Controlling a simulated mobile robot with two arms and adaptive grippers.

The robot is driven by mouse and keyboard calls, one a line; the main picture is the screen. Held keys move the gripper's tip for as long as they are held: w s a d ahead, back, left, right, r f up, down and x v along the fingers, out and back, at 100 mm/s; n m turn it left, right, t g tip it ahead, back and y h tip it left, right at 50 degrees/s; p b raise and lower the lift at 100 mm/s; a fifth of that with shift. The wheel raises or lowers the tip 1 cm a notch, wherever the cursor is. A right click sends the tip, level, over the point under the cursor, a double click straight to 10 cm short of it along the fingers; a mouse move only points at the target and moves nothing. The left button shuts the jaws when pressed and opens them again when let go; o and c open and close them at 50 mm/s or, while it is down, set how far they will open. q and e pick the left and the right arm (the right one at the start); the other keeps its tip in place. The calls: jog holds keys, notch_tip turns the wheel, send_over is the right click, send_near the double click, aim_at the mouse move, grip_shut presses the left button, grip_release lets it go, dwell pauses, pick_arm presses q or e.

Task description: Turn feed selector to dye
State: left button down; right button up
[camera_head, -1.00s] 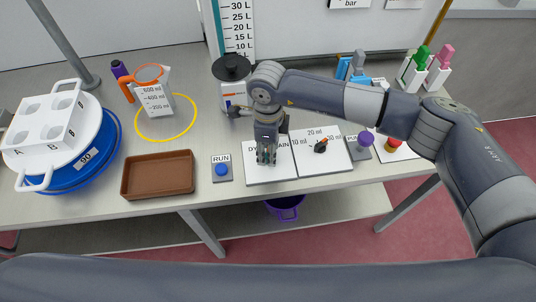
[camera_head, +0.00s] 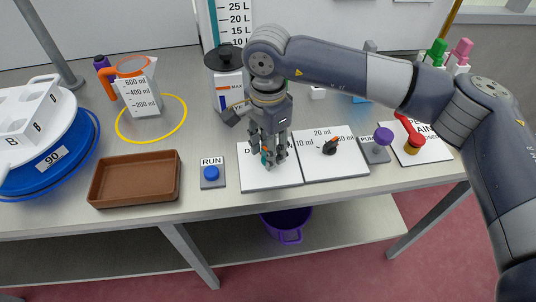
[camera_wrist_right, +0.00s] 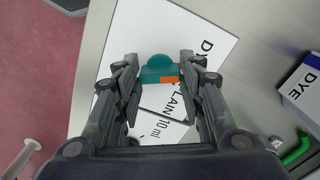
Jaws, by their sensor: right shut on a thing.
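The feed selector is a teal knob with an orange mark (camera_wrist_right: 160,72) on a white panel (camera_head: 262,180) marked DY… and, in the right wrist view, PLAIN. My right gripper (camera_head: 268,160) points down over this panel and is shut on the knob. In the right wrist view the knob sits between the fingertips (camera_wrist_right: 160,80), its orange mark at the lower right. In the head view the fingers hide most of the knob and part of the lettering. My left gripper is not in view.
Left are a blue RUN button (camera_head: 211,173) and a brown tray (camera_head: 135,180). A black-lidded container (camera_head: 227,90) stands behind.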

jog(key=shift+n, duration=0.3)
jog(key=o, duration=1)
jog(key=shift+o, duration=0.2)
jog(key=shift+r, duration=0.1)
notch_tip(320, 180, up, 12)
